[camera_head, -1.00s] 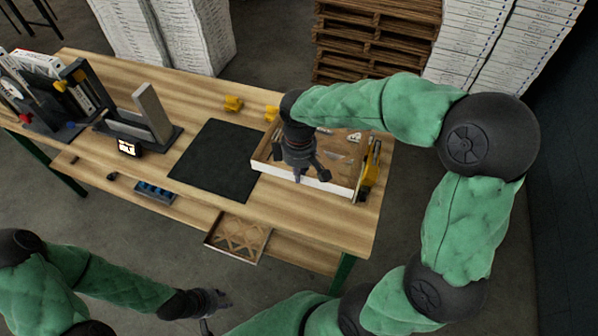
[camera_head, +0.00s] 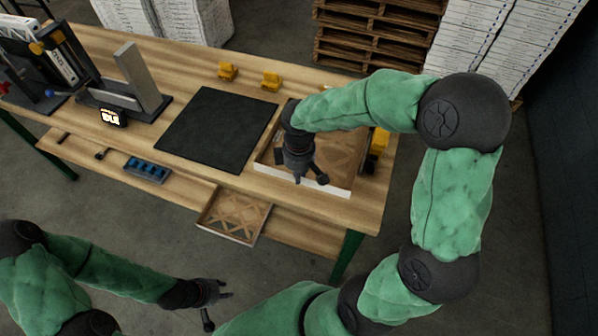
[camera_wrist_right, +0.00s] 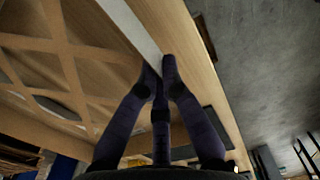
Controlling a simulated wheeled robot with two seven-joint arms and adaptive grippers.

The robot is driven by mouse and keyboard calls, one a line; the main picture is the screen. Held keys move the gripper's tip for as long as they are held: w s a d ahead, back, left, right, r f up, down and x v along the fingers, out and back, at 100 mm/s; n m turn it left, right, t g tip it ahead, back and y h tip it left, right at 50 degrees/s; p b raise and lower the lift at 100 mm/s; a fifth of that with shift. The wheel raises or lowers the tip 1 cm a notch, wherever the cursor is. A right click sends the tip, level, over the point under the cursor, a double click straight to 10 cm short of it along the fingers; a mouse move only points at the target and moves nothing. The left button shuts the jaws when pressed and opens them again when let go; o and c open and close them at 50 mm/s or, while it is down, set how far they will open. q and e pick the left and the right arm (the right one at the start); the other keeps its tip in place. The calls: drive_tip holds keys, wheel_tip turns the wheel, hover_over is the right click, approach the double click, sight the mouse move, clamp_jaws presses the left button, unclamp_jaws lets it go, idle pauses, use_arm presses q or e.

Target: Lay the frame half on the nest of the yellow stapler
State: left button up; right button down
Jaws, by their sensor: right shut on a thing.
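A shallow lattice tray with a pale front wall, likely the frame half (camera_head: 338,187), is at the right of the workbench. My right gripper (camera_head: 308,180) is over its front wall. In the right wrist view, the fingers (camera_wrist_right: 160,70) are closed together on the pale edge (camera_wrist_right: 130,25) of the lattice frame (camera_wrist_right: 60,60). My left gripper (camera_head: 218,303) is open and empty in front of the bench. A black device with yellow parts (camera_head: 62,55) stands at the far left; a yellow device (camera_head: 378,143) is partly hidden behind the tray. I cannot tell which is the stapler.
A dark mat (camera_head: 215,130) lies bare in mid-bench. Two yellow blocks (camera_head: 228,71) (camera_head: 271,81) sit behind the mat. The lower shelf holds a lattice tray (camera_head: 235,214) and a blue-filled bin (camera_head: 147,168).

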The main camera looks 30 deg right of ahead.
drive_tip(key=shift+f+b, duration=2.05)
drive_tip(key=shift+f, duration=0.85)
drive_tip(key=c, duration=1.7)
unclamp_jaws()
drive_tip(key=shift+r+p, duration=1.8)
drive_tip(key=shift+r, duration=0.5)
